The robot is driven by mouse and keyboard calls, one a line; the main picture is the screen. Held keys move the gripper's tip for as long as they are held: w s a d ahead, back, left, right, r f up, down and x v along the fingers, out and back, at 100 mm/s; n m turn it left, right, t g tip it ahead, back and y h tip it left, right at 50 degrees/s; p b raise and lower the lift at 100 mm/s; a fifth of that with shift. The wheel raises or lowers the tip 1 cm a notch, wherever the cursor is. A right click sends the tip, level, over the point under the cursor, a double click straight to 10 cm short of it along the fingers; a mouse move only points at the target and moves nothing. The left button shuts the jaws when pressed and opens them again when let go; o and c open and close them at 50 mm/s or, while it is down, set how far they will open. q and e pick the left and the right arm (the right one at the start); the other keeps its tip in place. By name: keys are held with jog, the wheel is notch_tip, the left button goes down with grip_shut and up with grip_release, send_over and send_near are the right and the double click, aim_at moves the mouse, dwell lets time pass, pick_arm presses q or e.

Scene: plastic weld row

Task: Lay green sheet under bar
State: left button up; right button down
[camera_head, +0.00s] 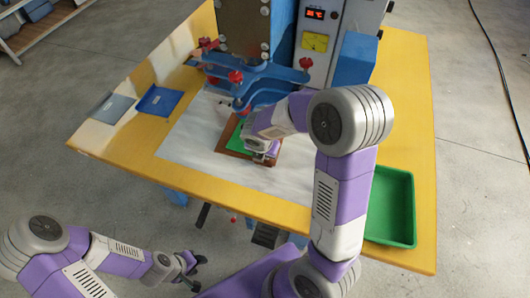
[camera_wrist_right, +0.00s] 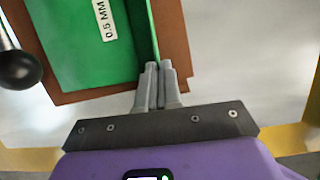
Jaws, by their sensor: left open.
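The green sheet (camera_head: 238,133) lies over a brown board (camera_head: 290,153) below the blue bar (camera_head: 262,85) of the press. In the right wrist view the green sheet (camera_wrist_right: 75,45) carries a white "0.5 MM" label, and brown board (camera_wrist_right: 175,45) shows around it. My right gripper (camera_wrist_right: 160,68) has its fingers together at the sheet's near right edge, and they appear to pinch that edge. In the head view my right arm hides much of the sheet and board. My left gripper (camera_head: 190,268) is open and empty, off the table's front edge at lower left.
The blue press (camera_head: 230,30) with red knobs stands at the back. A green bin (camera_head: 392,207) sits at the right. A black ball knob (camera_wrist_right: 18,70) is close to the sheet's left.

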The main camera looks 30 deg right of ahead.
jog(key=shift+f, duration=0.1)
dwell(0.7)
jog(key=c, duration=1.2)
grip_release()
jog(key=shift+c, duration=0.2)
jog(key=shift+r+p, duration=1.65)
jog(key=shift+p, duration=0.2)
jog(key=shift+s+a+r+b, duration=0.2)
jog(key=shift+s+a+b, duration=0.2)
jog(key=shift+s+a, duration=0.8)
jog(key=shift+s+a+r, duration=0.2)
jog(key=shift+s+a, duration=0.5)
jog(key=shift+a, duration=0.25)
jog(key=shift+s+a+r, duration=0.2)
jog(key=shift+s+a, duration=0.5)
jog(key=shift+a, duration=0.2)
